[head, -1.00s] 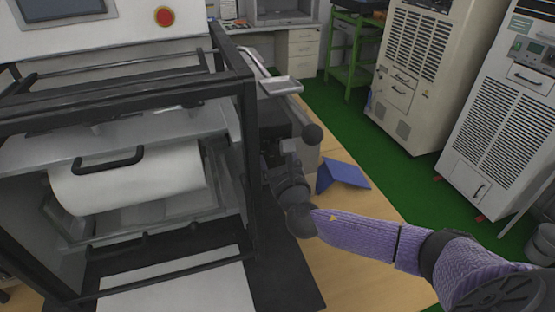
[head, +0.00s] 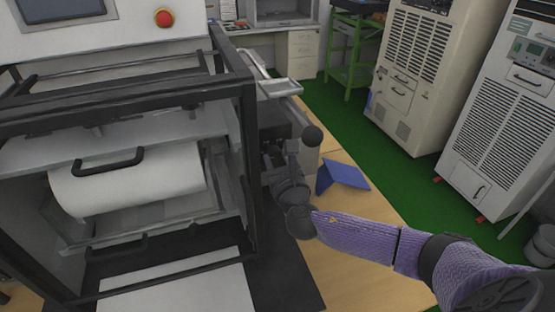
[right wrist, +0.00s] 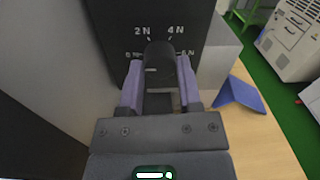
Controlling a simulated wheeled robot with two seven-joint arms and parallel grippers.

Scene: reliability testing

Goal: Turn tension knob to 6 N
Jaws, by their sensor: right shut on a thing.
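The tension knob (right wrist: 159,62) is a dark grip on a black panel (right wrist: 115,30) in the right wrist view. White marks 2 N and 4 N stand above it, with a partly covered mark on each side. My right gripper (right wrist: 159,84) is shut on the knob, one purple-grey finger on each side. Where the knob points is hard to tell. In the head view my right gripper (head: 272,160) is at the right side of the black-framed machine (head: 246,130), and the knob is hidden there. My left gripper is not in view.
A blue angled object (head: 343,175) lies on the wooden table (head: 365,275), right of my right wrist; it also shows in the right wrist view (right wrist: 240,95). A white roll (head: 130,180) is inside the machine. Tall cabinets (head: 415,75) stand beyond the green floor.

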